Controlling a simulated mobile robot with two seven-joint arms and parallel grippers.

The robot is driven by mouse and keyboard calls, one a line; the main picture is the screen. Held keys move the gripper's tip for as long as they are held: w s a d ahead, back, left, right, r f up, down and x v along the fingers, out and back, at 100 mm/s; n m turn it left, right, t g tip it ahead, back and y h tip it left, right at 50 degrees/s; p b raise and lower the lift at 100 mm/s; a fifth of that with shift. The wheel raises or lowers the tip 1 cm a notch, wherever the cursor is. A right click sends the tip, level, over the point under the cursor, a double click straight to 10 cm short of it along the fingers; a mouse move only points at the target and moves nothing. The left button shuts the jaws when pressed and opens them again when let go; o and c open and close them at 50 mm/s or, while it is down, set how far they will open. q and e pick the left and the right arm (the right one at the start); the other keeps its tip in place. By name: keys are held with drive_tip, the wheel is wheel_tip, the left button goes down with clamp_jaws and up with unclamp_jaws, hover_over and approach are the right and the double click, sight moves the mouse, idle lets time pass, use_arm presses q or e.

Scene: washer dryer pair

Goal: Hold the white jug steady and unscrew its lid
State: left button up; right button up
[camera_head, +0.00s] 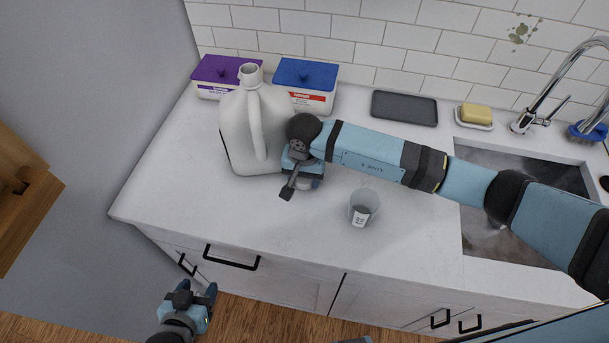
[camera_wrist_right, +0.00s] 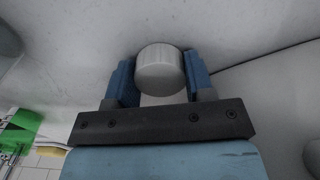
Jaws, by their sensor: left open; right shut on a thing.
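The white jug (camera_head: 238,132) stands upright on the counter, its neck (camera_head: 250,73) bare and open at the top. My right gripper (camera_head: 303,182) is low over the counter, just right of the jug. In the right wrist view my right gripper (camera_wrist_right: 160,78) is shut on the round white lid (camera_wrist_right: 160,66), held between its blue fingers. The lid is off the jug; in the head view it is mostly hidden by the gripper. My left gripper (camera_head: 198,294) is open and empty, in front of the counter and away from the jug.
Purple-lidded (camera_head: 228,69) and blue-lidded (camera_head: 306,74) tubs stand behind the jug. A small clear cup (camera_head: 362,207) stands on the counter (camera_head: 290,235) right of my gripper. A dark tray (camera_head: 404,107), yellow soap (camera_head: 475,113) and the sink (camera_head: 500,240) lie to the right.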

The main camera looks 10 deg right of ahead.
drive_tip(key=shift+s+f, duration=0.1)
drive_tip(key=shift+s, duration=0.1)
drive_tip(key=o, duration=1)
drive_tip(key=shift+w, duration=0.1)
drive_tip(key=shift+r, duration=0.4)
wheel_tip(320, 180, up, 12)
drive_tip(key=shift+f+b, duration=0.2)
drive_tip(key=shift+b, duration=1.05)
